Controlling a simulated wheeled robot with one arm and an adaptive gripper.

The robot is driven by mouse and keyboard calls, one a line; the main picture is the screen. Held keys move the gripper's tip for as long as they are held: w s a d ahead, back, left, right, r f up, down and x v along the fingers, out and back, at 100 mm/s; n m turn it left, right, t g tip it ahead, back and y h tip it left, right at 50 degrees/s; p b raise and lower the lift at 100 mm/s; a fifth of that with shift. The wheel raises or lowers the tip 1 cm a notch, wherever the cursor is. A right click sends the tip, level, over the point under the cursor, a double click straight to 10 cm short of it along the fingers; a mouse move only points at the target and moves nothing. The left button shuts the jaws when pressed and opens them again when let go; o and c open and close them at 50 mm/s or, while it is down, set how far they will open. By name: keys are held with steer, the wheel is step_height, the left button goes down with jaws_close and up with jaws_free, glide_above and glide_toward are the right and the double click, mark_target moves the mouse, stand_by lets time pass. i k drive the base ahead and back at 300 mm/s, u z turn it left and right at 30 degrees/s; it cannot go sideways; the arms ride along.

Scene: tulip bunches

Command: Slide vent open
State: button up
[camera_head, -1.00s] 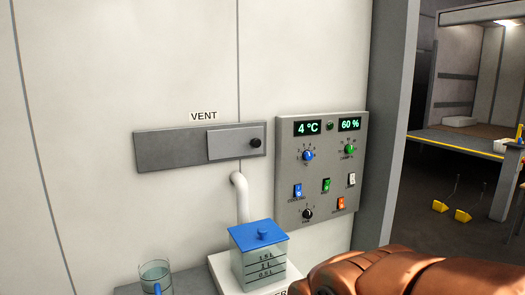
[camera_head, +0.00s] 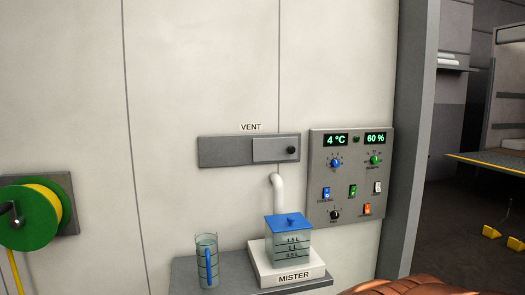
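The vent (camera_head: 222,152) is a dark grey horizontal plate on the white wall, under a label reading "VENT". Its lighter grey sliding cover (camera_head: 270,149) sits at the right end of the plate, with a round black knob (camera_head: 292,150) near the cover's right edge. Nothing touches the knob. My gripper is not in view. Only a brown-orange part of my arm shows at the bottom right edge.
A control panel (camera_head: 318,218) with lit displays is right of the vent. A green hose reel (camera_head: 28,217) hangs at left.

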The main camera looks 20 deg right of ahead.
mark_target(274, 149)
steer(key=u, duration=0.8)
steer(key=i, duration=1.25)
steer(key=z, duration=0.2)
